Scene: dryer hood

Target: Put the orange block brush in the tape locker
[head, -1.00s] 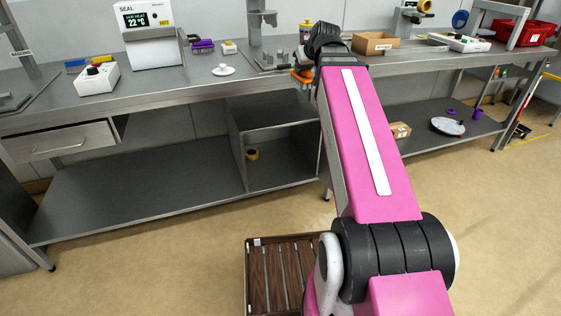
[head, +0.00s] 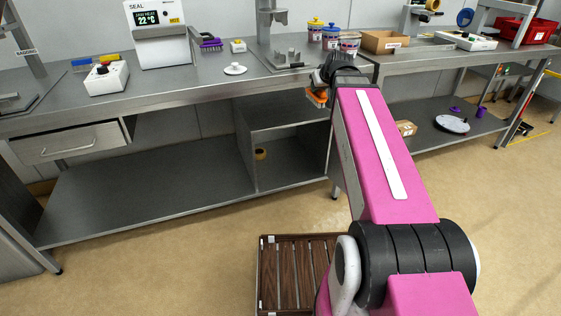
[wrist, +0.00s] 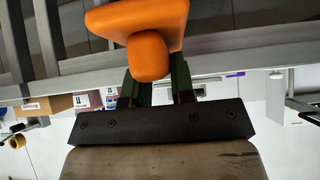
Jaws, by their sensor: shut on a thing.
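The orange block brush (head: 316,97) is at the end of my arm, in front of the bench's front edge. It fills the top middle of the wrist view, where its orange block and rounded handle (wrist: 150,52) show; its bristles cannot be made out. My gripper (wrist: 155,80) is shut on the brush. The tape locker, taken as the open-fronted grey compartment (head: 283,114) under the bench, has a shelf across it and a tape roll (head: 260,154) on its floor.
A slatted wooden crate (head: 292,270) stands on the floor near my base.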

